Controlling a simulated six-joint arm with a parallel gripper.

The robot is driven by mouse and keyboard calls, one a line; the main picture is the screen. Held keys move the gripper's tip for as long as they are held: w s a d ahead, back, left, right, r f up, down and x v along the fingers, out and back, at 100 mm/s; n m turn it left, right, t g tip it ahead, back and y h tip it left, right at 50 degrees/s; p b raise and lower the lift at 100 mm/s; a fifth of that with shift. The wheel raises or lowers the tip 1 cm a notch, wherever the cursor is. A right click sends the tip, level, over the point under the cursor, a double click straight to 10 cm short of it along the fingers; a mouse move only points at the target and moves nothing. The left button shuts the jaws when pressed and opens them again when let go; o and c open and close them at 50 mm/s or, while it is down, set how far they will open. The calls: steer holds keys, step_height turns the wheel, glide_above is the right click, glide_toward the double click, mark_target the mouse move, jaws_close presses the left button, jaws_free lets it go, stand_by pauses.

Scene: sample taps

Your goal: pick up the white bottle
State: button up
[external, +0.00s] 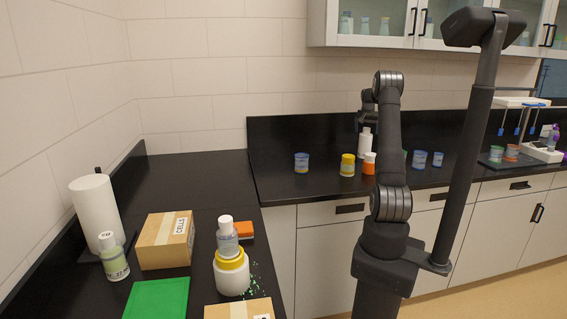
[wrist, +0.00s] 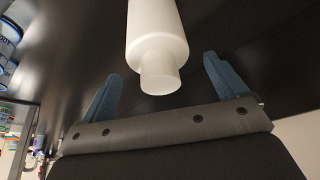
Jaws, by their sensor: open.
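The white bottle (external: 365,144) stands upright on the back black counter, left of my arm in the external view. In the wrist view the white bottle (wrist: 157,35) shows its body and narrower cap, centred between my two blue-grey fingers. My gripper (wrist: 162,68) is open, with a gap on each side of the bottle. In the external view my gripper (external: 368,112) is right at the bottle's top, partly hidden by my own arm.
An orange-lidded container (external: 369,163) and a yellow-lidded jar (external: 347,165) stand close in front of the bottle. A blue jar (external: 301,163) is farther left, and blue cups (external: 420,160) stand to the right. The counter left of the blue jar is clear.

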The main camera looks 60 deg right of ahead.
steer(key=x, duration=0.3)
steer(key=shift+r, duration=0.1)
steer(key=shift+c, duration=0.2)
jaws_close()
